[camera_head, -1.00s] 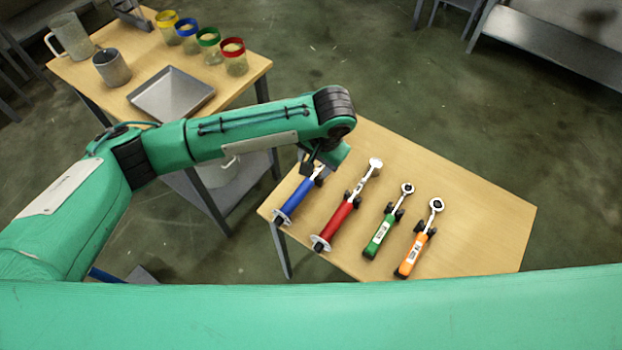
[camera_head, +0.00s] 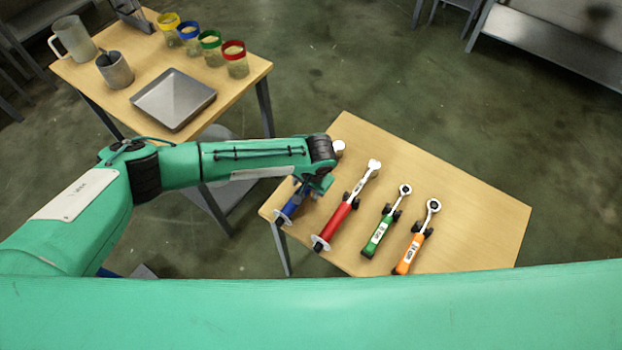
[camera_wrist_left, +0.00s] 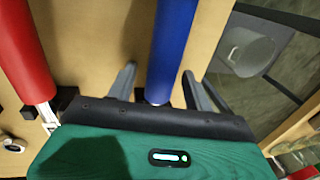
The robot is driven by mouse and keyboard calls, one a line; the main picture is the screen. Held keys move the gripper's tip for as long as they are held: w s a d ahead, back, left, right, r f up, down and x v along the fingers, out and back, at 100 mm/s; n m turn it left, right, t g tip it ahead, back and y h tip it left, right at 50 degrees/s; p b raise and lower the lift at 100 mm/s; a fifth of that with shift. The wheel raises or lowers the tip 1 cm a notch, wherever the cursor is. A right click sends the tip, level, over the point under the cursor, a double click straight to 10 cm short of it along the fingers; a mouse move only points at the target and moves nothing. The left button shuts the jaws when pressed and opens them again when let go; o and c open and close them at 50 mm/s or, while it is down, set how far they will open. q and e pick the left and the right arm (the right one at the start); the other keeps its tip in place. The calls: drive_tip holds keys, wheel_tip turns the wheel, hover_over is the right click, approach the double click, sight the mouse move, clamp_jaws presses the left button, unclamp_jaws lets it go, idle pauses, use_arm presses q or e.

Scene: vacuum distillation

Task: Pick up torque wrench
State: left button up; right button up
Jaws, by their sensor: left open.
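Several torque wrenches lie side by side on the near wooden table: one with a blue handle (camera_head: 290,208), one red (camera_head: 334,222), one green (camera_head: 377,237) and one orange (camera_head: 408,254). My left gripper (camera_head: 303,190) is over the blue wrench and hides its middle; the wrench's head shows beyond my wrist. In the left wrist view my left gripper (camera_wrist_left: 157,82) is open, with one finger on each side of the blue handle (camera_wrist_left: 173,40). The red handle (camera_wrist_left: 22,55) is off to the left there. My right gripper is not in view.
The near table (camera_head: 460,205) is bare to the right and behind the wrenches. The back-left table (camera_head: 130,88) holds a metal tray (camera_head: 174,98), a jug (camera_head: 73,38), a cup (camera_head: 115,69) and several jars with coloured rims. A grey bucket (camera_wrist_left: 248,52) shows in the left wrist view.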

use_arm(q)
clamp_jaws()
drive_tip(key=shift+w+r, duration=0.1)
idle(0.3)
drive_tip(key=shift+d+r, duration=0.1)
drive_tip(key=shift+r, duration=0.4)
wheel_tip(320, 180, up, 19)
drive_tip(key=b, duration=0.2)
drive_tip(key=shift+b, duration=0.4)
